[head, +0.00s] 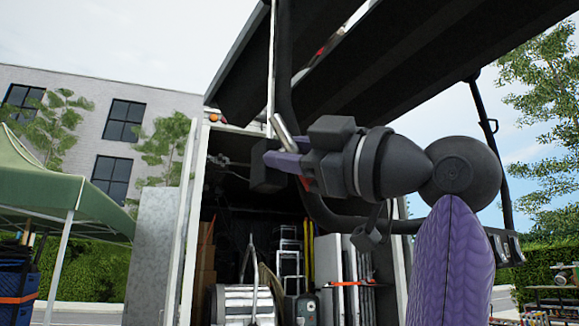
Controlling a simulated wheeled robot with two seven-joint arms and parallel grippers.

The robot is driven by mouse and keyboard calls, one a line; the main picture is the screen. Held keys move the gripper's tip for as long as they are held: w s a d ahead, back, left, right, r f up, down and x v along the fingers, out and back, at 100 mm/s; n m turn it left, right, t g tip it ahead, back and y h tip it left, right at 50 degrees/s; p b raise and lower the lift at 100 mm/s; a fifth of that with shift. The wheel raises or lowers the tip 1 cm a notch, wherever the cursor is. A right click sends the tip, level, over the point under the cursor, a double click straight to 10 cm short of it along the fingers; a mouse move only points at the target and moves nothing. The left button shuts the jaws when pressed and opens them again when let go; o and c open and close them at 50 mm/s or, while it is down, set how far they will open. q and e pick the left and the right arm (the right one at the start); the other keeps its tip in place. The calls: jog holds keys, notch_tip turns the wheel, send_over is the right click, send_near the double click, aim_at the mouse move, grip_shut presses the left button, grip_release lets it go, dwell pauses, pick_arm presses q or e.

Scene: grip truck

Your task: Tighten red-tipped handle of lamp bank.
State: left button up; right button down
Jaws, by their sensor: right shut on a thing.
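The lamp bank (410,75) is a set of large dark panels overhead, carried on a black curved tube frame (284,75). My right gripper (277,163) is raised beside this frame, below the panels, and is shut. A short silver rod (284,133) sticks up from behind its jaws. A small red piece (304,182) shows just under the purple finger, in line with that rod; it looks like the red tip of the handle. The jaws hide the middle of the handle, so the exact contact is not visible. My left gripper is out of view.
Behind stands an open truck (190,215) with ladders, boxes and a silver cylindrical item (240,303) inside. A green canopy (55,195) is at the left, and a table of gear (550,300) at the lower right. The tube frame runs close behind my right gripper.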

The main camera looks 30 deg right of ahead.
jog(key=m, duration=0.1)
jog(key=m+t+h+b, duration=0.1)
jog(key=m, duration=0.2)
jog(key=shift+f+m+t+h+b, duration=0.25)
jog(key=shift+m+t+h+b, duration=0.1)
jog(key=shift+m+t+h, duration=0.05)
jog(key=shift+r+m+t+h+b, duration=0.1)
jog(key=shift+m+t+h+b, duration=0.5)
jog(key=shift+m+h, duration=0.9)
jog(key=shift+r+m, duration=0.1)
jog(key=shift+m, duration=0.7)
jog(key=shift+c, duration=2.2)
grip_release()
jog(key=b+v, duration=0.5)
jog(key=v, duration=0.5)
jog(key=shift+w, duration=0.15)
